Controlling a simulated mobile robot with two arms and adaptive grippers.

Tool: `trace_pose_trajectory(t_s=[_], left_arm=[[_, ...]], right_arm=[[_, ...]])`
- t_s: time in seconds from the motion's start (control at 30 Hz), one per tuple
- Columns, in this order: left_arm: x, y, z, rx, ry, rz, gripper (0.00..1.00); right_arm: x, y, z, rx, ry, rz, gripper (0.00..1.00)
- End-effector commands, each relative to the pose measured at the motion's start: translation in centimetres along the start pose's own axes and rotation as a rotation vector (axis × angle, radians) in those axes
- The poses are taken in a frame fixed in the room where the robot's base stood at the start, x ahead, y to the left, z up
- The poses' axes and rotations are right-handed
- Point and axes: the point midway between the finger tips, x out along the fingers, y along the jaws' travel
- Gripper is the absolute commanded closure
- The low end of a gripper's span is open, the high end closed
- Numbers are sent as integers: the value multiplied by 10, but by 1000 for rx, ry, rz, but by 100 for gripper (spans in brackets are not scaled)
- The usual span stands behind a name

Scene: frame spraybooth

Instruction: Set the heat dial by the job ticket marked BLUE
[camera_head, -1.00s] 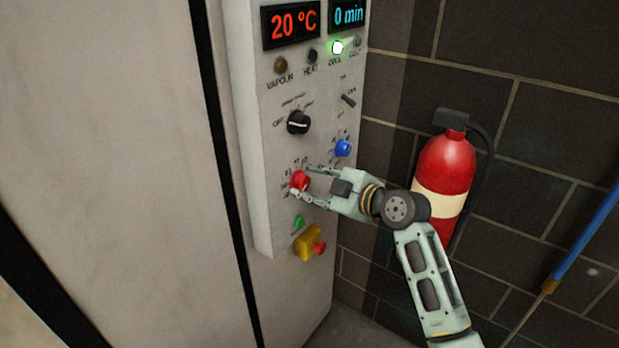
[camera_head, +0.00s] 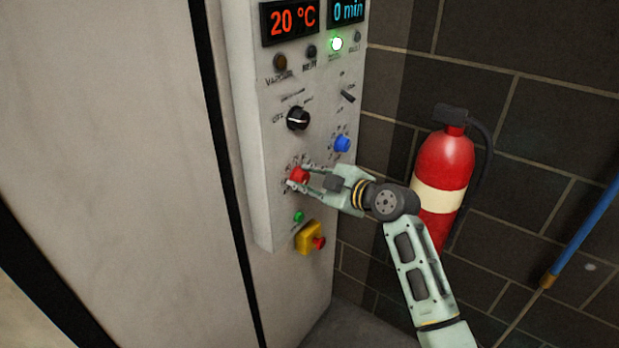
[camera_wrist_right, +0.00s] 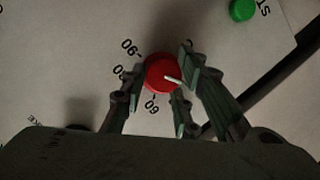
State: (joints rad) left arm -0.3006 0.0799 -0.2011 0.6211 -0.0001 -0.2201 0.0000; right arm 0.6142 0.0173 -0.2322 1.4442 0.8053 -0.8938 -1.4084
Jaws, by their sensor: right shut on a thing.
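The red heat dial (camera_head: 299,175) sits on the lower part of the grey control panel (camera_head: 262,205). My right gripper (camera_head: 303,178) is shut on this dial, with its fingers on either side of the knob. In the right wrist view the red dial (camera_wrist_right: 160,73) lies between my right gripper's fingertips (camera_wrist_right: 165,78). Its white pointer line points to the lower right of that picture. Printed numbers around it include 90 and 60; others are hidden by the fingers. The job ticket is not in view. My left gripper is not in view.
A blue dial (camera_head: 342,144) and a black selector (camera_head: 298,118) are above. A green button (camera_head: 298,216) and a red stop button on a yellow box (camera_head: 308,238) are below. The display (camera_head: 292,20) reads 20 °C. A fire extinguisher (camera_head: 441,165) stands right.

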Motion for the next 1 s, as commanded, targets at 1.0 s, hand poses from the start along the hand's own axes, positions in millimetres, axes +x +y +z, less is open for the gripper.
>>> trace_pose_trajectory(t_s=[1.0], left_arm=[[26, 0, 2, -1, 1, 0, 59]], right_arm=[[0, 12, 6, 527, 46, -155, 98]])
